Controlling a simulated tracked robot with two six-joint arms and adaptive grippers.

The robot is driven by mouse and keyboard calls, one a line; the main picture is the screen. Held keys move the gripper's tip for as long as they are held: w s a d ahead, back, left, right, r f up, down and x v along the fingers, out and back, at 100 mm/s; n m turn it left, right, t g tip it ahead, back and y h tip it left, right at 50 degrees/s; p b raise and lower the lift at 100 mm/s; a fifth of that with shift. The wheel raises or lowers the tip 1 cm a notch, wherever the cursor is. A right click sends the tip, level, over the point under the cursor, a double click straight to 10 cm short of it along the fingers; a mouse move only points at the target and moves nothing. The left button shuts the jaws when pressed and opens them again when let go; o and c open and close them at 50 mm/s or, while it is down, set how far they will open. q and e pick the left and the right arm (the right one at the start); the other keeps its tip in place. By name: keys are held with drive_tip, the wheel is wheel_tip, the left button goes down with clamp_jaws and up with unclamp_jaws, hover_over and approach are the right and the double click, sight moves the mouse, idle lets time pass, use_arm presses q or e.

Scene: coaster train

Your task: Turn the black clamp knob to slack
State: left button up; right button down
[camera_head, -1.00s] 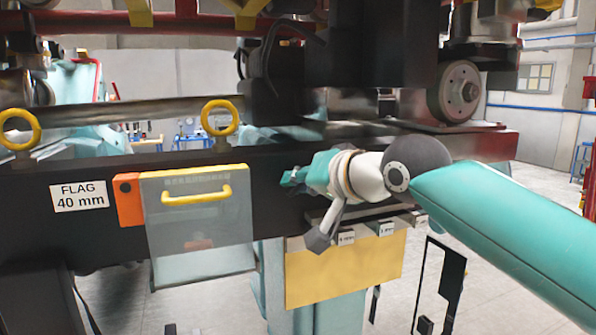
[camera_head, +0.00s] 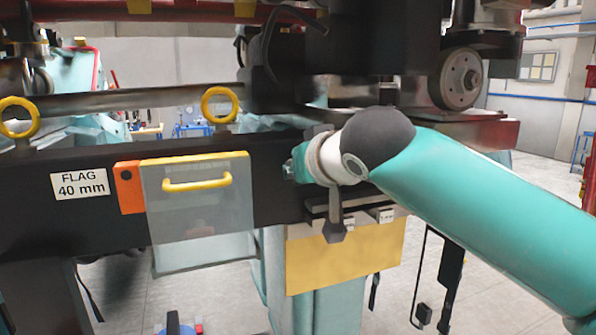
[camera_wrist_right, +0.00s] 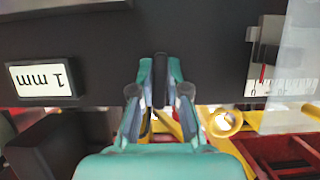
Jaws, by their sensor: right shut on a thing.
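The black clamp knob (camera_wrist_right: 160,82) shows in the right wrist view as a dark upright piece between my fingertips, against the dark beam. My right gripper (camera_wrist_right: 161,70) is shut on it, with one teal finger on each side. In the head view my right gripper (camera_head: 291,170) reaches the front face of the black beam (camera_head: 275,190), right of the clear panel. There the knob is hidden behind the fingers and wrist, so its turn angle cannot be told. My left gripper is not in view.
A clear panel with a yellow handle (camera_head: 197,184) hangs left of the gripper. A "FLAG 40 mm" label (camera_head: 80,186) is farther left. Yellow rings (camera_head: 220,104) stand along the beam. A yellow plate (camera_head: 345,262) is below. The wrist view shows a "1 mm" label (camera_wrist_right: 40,78) and a scale (camera_wrist_right: 285,86).

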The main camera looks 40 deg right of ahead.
drive_tip(key=shift+a+f, duration=0.1)
drive_tip(key=shift+f, duration=0.25)
drive_tip(key=c, duration=1.2)
unclamp_jaws()
drive_tip(key=shift+w, duration=0.15)
drive_tip(key=shift+r, duration=0.1)
drive_tip(key=shift+r, duration=0.15)
drive_tip(key=shift+s+r, duration=0.1)
drive_tip(key=shift+s, duration=0.2)
drive_tip(key=v, duration=1.1)
drive_tip(key=shift+s, duration=0.2)
